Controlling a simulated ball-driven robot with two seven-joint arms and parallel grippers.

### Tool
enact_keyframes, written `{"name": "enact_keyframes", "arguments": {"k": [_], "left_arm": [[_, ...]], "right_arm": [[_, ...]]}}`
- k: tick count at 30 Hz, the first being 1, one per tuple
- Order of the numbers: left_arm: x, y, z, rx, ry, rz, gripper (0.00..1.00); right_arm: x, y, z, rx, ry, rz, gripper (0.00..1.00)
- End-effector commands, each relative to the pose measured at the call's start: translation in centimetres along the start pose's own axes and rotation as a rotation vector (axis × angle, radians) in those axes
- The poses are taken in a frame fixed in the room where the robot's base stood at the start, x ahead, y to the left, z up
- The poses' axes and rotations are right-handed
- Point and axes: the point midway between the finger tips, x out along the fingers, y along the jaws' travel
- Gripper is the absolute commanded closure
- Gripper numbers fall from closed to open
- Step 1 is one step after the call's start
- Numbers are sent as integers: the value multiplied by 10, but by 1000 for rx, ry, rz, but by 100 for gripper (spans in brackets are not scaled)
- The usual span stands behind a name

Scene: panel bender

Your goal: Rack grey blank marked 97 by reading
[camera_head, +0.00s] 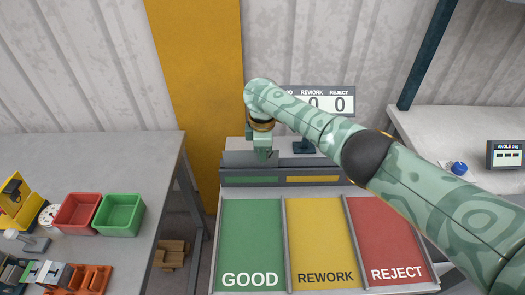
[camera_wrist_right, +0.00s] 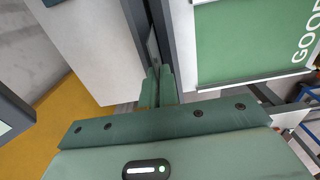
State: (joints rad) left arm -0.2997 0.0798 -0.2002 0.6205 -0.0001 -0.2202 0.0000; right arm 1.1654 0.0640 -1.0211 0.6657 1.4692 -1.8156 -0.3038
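My right gripper (camera_head: 263,153) points down at the dark rack (camera_head: 232,181) behind the sorting trays, above its green-marked left part. In the right wrist view its fingers (camera_wrist_right: 157,88) are close together on the edge of a thin grey plate (camera_wrist_right: 153,47), which looks like the blank. The plate stands on edge between dark rails of the rack. No number can be read on it. The GOOD tray (camera_head: 250,235) is green, the REWORK tray (camera_head: 320,235) yellow and the REJECT tray (camera_head: 385,235) red. All three look empty. My left gripper is out of view.
A scoreboard (camera_head: 342,104) behind my arm shows zeros under REWORK and REJECT. The right table holds a blue button (camera_head: 459,168) and an angle display (camera_head: 506,154) showing dashes. The left table holds a red bin (camera_head: 76,212), a green bin (camera_head: 119,215) and tools.

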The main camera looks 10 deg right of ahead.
Motion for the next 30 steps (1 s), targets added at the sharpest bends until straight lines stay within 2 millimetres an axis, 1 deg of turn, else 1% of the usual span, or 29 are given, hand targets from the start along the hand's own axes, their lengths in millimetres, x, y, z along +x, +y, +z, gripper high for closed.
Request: {"name": "enact_keyframes", "arguments": {"k": [13, 14, 15, 16, 25, 28, 30], "left_arm": [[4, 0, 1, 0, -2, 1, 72], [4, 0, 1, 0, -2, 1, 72], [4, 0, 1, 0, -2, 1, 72], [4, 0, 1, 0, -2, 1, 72], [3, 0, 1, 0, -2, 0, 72], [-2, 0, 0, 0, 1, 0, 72], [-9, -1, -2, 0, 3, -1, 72]], "right_arm": [[10, 0, 0, -1, 0, 0, 100], [9, 0, 0, -2, 0, 0, 92], [9, 0, 0, -2, 0, 0, 81], [9, 0, 0, -1, 0, 0, 73], [7, 0, 0, -1, 0, 0, 72], [-2, 0, 0, -1, 0, 1, 72], [-16, 0, 0, -1, 1, 2, 72]]}}
